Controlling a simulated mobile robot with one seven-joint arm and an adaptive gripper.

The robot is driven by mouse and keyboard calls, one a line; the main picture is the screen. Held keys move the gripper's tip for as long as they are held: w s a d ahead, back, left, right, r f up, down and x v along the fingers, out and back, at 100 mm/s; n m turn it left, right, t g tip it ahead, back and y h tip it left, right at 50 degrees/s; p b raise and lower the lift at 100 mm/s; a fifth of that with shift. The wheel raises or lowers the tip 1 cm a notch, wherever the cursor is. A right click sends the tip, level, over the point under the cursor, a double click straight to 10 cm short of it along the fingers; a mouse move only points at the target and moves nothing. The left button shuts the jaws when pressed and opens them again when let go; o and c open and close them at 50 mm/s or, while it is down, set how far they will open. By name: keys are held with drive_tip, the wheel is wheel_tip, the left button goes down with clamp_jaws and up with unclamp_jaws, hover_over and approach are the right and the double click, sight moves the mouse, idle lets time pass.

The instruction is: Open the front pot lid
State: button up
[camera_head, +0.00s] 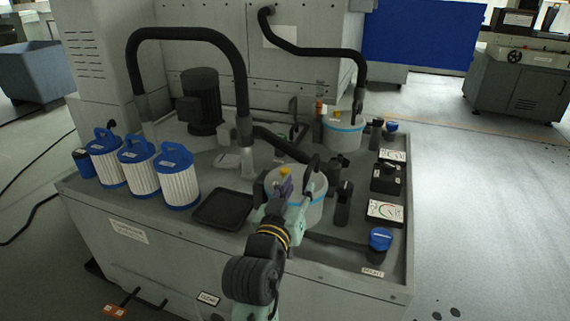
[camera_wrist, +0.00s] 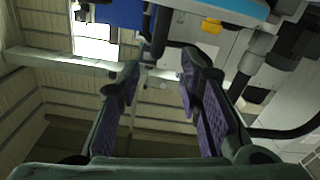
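The front pot (camera_head: 315,211) is a pale round pot with a blue band, on the machine's deck. Its lid is partly hidden behind my gripper (camera_head: 296,183). A yellow piece (camera_head: 285,171) shows at the top of the pot. In the wrist view my gripper (camera_wrist: 160,80) has its two purple-padded fingers apart, with an empty gap between them. A blue band and a yellow piece (camera_wrist: 211,25) show beyond the fingertips at the top of that view. A dark bar (camera_wrist: 161,24) stands past the gap; I cannot tell whether it is part of the lid.
A second pot (camera_head: 343,134) stands behind the front one. Several blue-capped filters (camera_head: 178,182) and a black tray (camera_head: 223,209) are on the left. Black hoses (camera_head: 240,75) arch over the deck. Gauges (camera_head: 384,211) and a blue knob (camera_head: 380,239) are on the right.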

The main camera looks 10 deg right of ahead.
sight(316, 157)
drive_tip(key=shift+w+d+f, duration=0.1)
drive_tip(key=shift+w+d, duration=0.05)
drive_tip(key=shift+d, duration=0.25)
drive_tip(key=p+x, duration=0.1)
drive_tip(key=x, duration=0.9)
drive_tip(key=shift+d, duration=0.1)
drive_tip(key=shift+c, duration=0.2)
clamp_jaws()
